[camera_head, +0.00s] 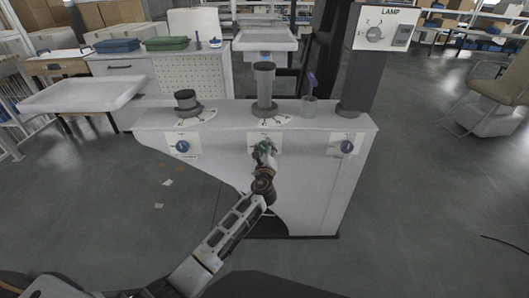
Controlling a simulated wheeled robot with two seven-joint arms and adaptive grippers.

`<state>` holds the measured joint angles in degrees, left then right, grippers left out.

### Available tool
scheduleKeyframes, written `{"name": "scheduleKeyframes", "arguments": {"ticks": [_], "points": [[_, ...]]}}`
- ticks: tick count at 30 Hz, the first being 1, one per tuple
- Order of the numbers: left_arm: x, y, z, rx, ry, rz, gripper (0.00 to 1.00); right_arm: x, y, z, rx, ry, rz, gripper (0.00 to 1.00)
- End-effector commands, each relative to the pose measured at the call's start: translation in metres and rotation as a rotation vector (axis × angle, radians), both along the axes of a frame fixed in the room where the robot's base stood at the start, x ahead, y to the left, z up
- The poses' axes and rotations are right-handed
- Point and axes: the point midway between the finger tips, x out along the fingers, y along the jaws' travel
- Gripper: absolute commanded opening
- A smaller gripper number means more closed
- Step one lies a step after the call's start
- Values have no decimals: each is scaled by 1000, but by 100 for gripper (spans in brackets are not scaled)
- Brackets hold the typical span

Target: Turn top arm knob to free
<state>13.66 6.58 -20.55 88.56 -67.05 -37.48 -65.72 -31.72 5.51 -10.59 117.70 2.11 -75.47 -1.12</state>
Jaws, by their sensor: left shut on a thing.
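A pale grey console (220,160) stands in front of me with a row of knobs on white labels along its front face. The left knob (182,147) is blue and the right knob (347,147) is dark blue; both are uncovered. My left gripper (264,150) is at the middle label (277,138), shut on the middle knob, which it mostly hides. Which way that knob points is hidden. The label writing is too small to read, so I cannot tell which one names the top arm. My right gripper is out of view.
Columns rise from the console top: a short left one (186,100), a taller middle one (264,85), and a right post with a LAMP panel (382,28) and its knob. A white tray (80,94) juts out left.

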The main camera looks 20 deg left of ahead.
Motion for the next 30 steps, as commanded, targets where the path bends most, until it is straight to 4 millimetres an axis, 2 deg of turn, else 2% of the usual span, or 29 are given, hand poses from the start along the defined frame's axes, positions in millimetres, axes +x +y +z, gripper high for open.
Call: {"name": "scheduleKeyframes", "arguments": {"ticks": [21,30], "points": [[0,0,-3,-644,-185,0,22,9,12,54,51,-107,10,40],[0,0,-2,-813,-232,2,22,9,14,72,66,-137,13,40]]}}
